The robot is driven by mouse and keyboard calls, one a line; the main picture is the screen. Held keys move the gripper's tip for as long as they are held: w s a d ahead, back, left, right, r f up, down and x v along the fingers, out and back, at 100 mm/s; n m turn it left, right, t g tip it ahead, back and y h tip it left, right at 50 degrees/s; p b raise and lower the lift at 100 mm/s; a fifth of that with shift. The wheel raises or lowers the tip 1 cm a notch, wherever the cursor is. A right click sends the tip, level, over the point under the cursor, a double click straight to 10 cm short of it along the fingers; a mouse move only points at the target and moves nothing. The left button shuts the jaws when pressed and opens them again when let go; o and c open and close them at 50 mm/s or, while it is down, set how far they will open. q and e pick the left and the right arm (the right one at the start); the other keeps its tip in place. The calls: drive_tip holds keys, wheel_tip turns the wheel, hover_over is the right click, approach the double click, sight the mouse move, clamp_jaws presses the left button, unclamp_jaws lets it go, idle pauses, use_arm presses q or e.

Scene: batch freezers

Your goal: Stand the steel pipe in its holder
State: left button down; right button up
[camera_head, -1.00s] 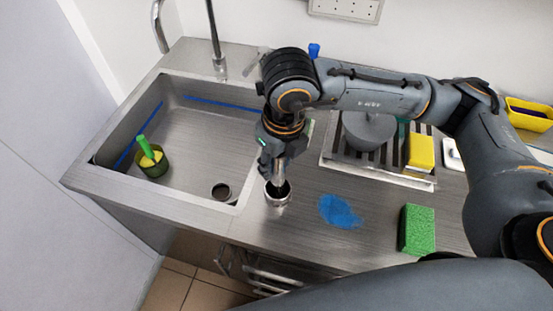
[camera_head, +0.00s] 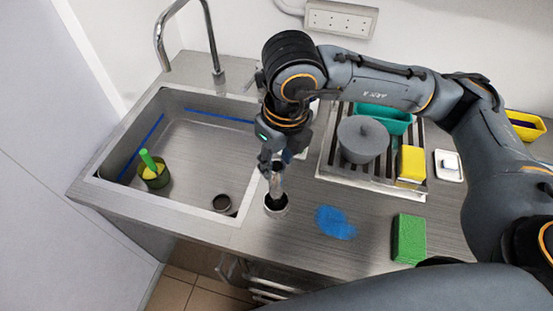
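The steel pipe (camera_head: 275,186) stands nearly upright with its lower end inside the round steel holder (camera_head: 276,208), on the counter just right of the sink. My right gripper (camera_head: 274,166) is above the holder, at the top of the pipe. Its fingers look spread to either side of the pipe's upper end, and the pipe shows below them. The exact contact between fingers and pipe is too small to see clearly. My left gripper is out of view.
A drying rack (camera_head: 330,170) bears a grey pot (camera_head: 362,140), a teal tray (camera_head: 388,118) and a yellow sponge (camera_head: 411,164). A green sponge (camera_head: 408,239) and blue spill (camera_head: 336,222) lie right of the holder.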

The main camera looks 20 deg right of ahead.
drive_tip(key=shift+s+r+p, duration=0.15)
drive_tip(key=shift+r+p, duration=0.3)
drive_tip(key=shift+r, duration=0.55)
drive_tip(key=shift+s+r+p, duration=0.1)
drive_tip(key=shift+r+p, duration=0.35)
drive_tip(key=shift+r, duration=0.55)
drive_tip(key=shift+f, duration=0.1)
